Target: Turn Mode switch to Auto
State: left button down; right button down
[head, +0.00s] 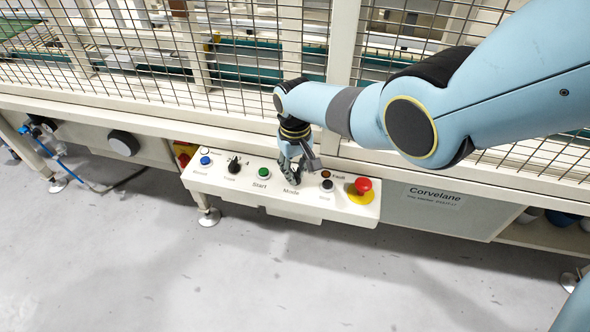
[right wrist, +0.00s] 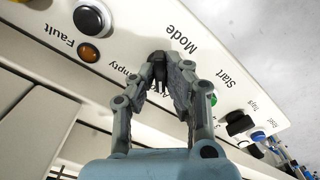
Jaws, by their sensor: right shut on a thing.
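The Mode switch is a black knob (right wrist: 159,82) on the white control panel (head: 225,182), above the printed word "Mode". My right gripper (head: 291,178) reaches down to it from above and hides most of it in the head view. In the right wrist view its two fingers (right wrist: 163,70) close around the knob, one on each side. The "Empty" label shows beside the left finger. The other position label is mostly covered by the right finger, and the knob's pointing direction cannot be made out. My left gripper is in neither view.
Left of the gripper are a green Start button (head: 263,173), another black selector (head: 234,165) and a blue button (head: 205,160). To the right are an amber Fault lamp (head: 326,174), a black button (head: 327,185) and a red emergency stop (head: 363,186). Mesh fencing (head: 262,40) stands behind.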

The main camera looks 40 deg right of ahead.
aim_at(295, 173)
jog(key=c, duration=1.4)
grip_release()
notch_tip(295, 173, up, 12)
jog(key=shift+f, duration=0.1)
